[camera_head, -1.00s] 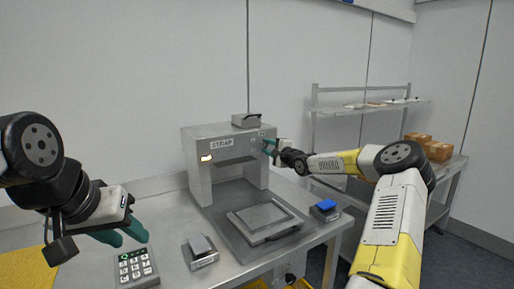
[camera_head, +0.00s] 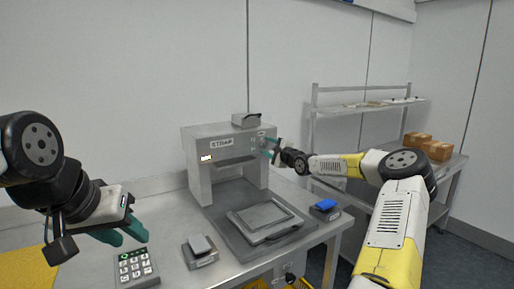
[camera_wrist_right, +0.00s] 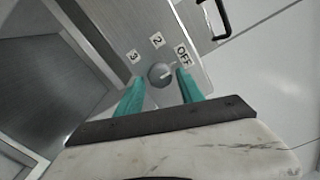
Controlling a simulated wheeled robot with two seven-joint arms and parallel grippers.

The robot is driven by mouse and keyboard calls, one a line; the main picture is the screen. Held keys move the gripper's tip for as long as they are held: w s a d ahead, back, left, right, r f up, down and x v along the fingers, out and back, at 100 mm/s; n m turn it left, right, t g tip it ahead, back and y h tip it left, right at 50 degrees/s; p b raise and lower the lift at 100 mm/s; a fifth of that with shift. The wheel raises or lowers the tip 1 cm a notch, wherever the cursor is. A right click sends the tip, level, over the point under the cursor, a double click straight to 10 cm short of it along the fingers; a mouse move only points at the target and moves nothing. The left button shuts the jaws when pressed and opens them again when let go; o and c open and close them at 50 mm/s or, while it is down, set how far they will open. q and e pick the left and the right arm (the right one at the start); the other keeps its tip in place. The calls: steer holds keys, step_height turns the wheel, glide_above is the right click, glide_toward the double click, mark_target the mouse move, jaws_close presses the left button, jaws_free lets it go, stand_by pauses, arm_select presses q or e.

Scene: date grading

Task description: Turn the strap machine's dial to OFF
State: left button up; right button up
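The strap machine (camera_head: 196,172), a grey arch labelled STRAP, stands on the steel table. Its round grey dial (camera_wrist_right: 160,73) shows in the right wrist view, beside the labels 3, 2 and OFF (camera_wrist_right: 183,55). The dial's pale pointer mark is turned toward OFF. My right gripper (camera_wrist_right: 160,90) has its teal fingers apart, one on each side of the dial in that view, with gaps showing between them and it. In the head view the right gripper (camera_head: 269,149) is at the machine's right front post. My left gripper (camera_head: 128,236) hangs over the table's left; its finger gap is unclear.
A keypad (camera_head: 137,267), a small grey device (camera_head: 200,252) and a blue-topped device (camera_head: 325,209) sit on the table. A flat tray-like plate (camera_head: 262,221) lies before the machine. A shelf rack (camera_head: 314,118) and brown boxes (camera_head: 438,150) stand at the right.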

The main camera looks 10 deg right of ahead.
steer(key=shift+o, duration=0.2)
steer(key=shift+r, duration=0.1)
steer(key=v, duration=0.7)
steer(key=shift+s, duration=0.4)
